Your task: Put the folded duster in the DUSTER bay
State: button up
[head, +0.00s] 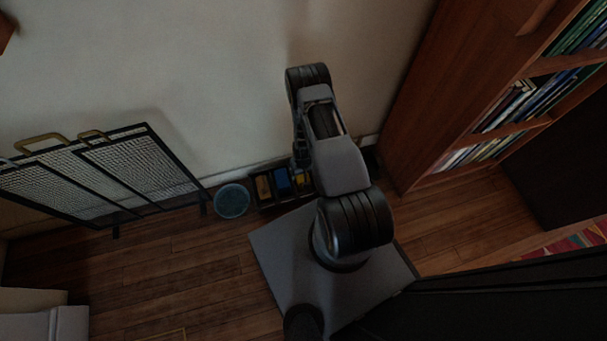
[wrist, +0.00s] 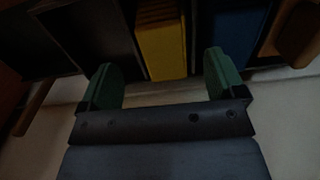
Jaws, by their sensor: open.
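A yellow folded thing (wrist: 163,50), which looks like the duster, sits in a bay of a dark divided rack; its top edge shows ridged folds. No bay label is readable, so I cannot tell which bay is DUSTER. My arm hides the rack's right part in the head view.
A blue thing (wrist: 235,38) and a brown wooden thing (wrist: 296,32) fill neighbouring bays; dark bays beside the yellow look empty. A round blue-grey bin (head: 231,201) and a mesh fire screen (head: 140,165) stand left of the rack. A bookcase (head: 440,95) stands right.

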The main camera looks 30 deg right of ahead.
jog(key=w+a+r+n+t+p, duration=0.1)
jog(key=w+a+r, duration=0.15)
jog(key=r, duration=1.35)
jog(key=w+a+r+p, duration=0.1)
jog(key=w+r, duration=0.2)
jog(key=r, duration=1.3)
jog(key=s+a+r+t, duration=0.1)
jog(key=s+a+r, duration=0.1)
jog(key=s+r, duration=0.5)
jog(key=s+a+r+n, duration=0.1)
jog(key=s+a+r, duration=0.1)
jog(key=s+r, duration=0.6)
jog(key=shift+s+a+r+t, duration=0.25)
jog(key=shift+a+r+t, duration=0.15)
jog(key=shift+r, duration=2.5)
